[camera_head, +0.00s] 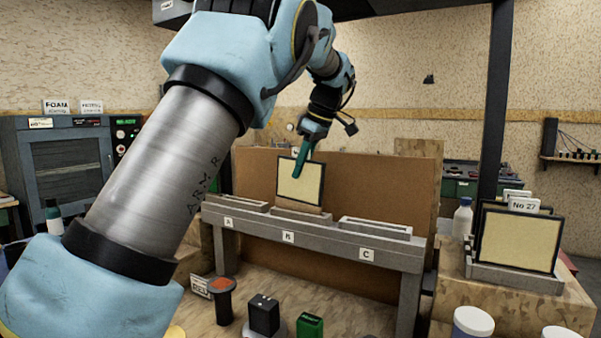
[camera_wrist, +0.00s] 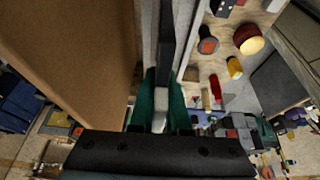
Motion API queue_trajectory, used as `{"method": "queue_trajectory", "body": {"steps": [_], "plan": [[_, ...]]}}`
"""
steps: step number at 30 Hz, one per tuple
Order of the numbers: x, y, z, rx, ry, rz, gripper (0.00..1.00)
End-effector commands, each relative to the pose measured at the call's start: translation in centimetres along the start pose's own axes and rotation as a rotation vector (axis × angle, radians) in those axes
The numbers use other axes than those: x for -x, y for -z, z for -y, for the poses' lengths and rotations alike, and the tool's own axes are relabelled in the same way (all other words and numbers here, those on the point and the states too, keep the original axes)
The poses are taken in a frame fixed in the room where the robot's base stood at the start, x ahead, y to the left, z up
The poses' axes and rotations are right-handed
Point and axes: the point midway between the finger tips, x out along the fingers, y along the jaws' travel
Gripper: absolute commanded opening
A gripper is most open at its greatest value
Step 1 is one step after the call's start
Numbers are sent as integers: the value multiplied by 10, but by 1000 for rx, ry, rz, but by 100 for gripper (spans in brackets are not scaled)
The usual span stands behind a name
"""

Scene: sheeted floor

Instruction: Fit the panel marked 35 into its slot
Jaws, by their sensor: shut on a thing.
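A cream panel with a black frame (camera_head: 308,186) stands upright at the middle slot, marked B (camera_head: 288,237), of a grey bench. My gripper (camera_head: 301,166) has green fingers and is shut on the panel's top edge. In the wrist view, the green fingers (camera_wrist: 156,102) close around a pale tab, and the panel's dark edge (camera_wrist: 167,35) runs away from them. The panel's lower edge meets the slot block, but I cannot tell how deep it sits. No number is readable on it. Slots A (camera_head: 228,222) and C (camera_head: 367,254) look empty.
A brown board (camera_head: 390,200) stands close behind the bench. At right, a rack (camera_head: 510,278) on a wooden crate holds framed panels, with a tag reading No 27 (camera_head: 524,205). A white bottle (camera_head: 462,218) is beside it. Several small items, including a green block (camera_head: 310,326), lie in front.

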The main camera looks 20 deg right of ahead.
Motion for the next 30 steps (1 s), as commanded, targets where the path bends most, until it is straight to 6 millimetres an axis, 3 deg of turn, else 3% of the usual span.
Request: {"method": "queue_trajectory", "body": {"steps": [2, 8, 9, 17, 25, 30], "plan": [[-12, -4, 2, -1, 13, 2, 0], [-16, -5, 2, -1, 16, 3, 0], [-17, -6, 2, -1, 17, 3, 16], [-15, -5, 2, -1, 13, 2, 45], [-12, -5, 1, -1, 10, 2, 45], [4, -5, 0, 0, 6, 1, 45]]}}
